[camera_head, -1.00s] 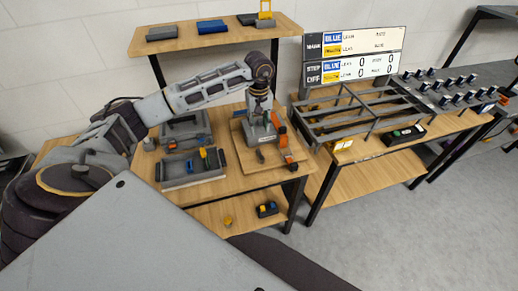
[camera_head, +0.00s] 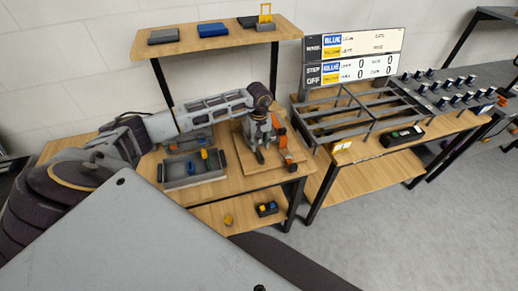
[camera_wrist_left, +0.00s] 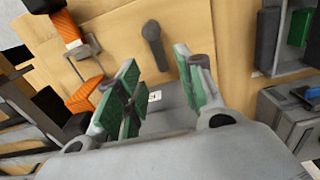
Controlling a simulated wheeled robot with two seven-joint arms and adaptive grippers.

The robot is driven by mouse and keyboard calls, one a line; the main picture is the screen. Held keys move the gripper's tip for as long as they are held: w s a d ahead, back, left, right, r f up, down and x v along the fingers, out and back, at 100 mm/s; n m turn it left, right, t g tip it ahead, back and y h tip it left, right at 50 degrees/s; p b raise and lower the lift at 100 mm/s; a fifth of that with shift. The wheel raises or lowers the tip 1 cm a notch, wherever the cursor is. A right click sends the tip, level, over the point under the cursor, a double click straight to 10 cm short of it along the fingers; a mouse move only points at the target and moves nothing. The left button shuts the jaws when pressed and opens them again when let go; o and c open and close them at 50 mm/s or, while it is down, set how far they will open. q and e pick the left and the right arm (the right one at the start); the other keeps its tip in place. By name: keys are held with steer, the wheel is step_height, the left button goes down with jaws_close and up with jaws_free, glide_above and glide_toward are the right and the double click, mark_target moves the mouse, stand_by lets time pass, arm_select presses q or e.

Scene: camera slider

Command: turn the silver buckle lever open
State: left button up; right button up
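My left gripper (camera_head: 264,152) is low over the wooden board (camera_head: 246,177) on the table. In the left wrist view its two green-padded fingers (camera_wrist_left: 158,70) stand apart with nothing clearly held between them. A dark grey lever-like piece with a rounded end (camera_wrist_left: 153,38) lies on the board just beyond the fingertips, apart from them. A grey metal buckle piece (camera_wrist_left: 86,50) sits beside orange parts (camera_wrist_left: 64,28) left of the fingers. I cannot tell for certain which piece is the silver buckle lever. The orange parts also show in the head view (camera_head: 282,139). My right gripper is out of view.
A grey tray (camera_head: 176,184) with small blue and yellow pieces sits left of the board. A grey rack (camera_head: 340,125) stands to the right. A shelf (camera_head: 185,44) is behind my left arm. A small dark box (camera_head: 267,209) lies on the lower shelf.

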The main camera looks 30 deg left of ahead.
mark_target(259, 152)
arm_select(q)
steer(key=shift+f+p, duration=0.45)
steer(key=shift+f, duration=2)
jaws_close()
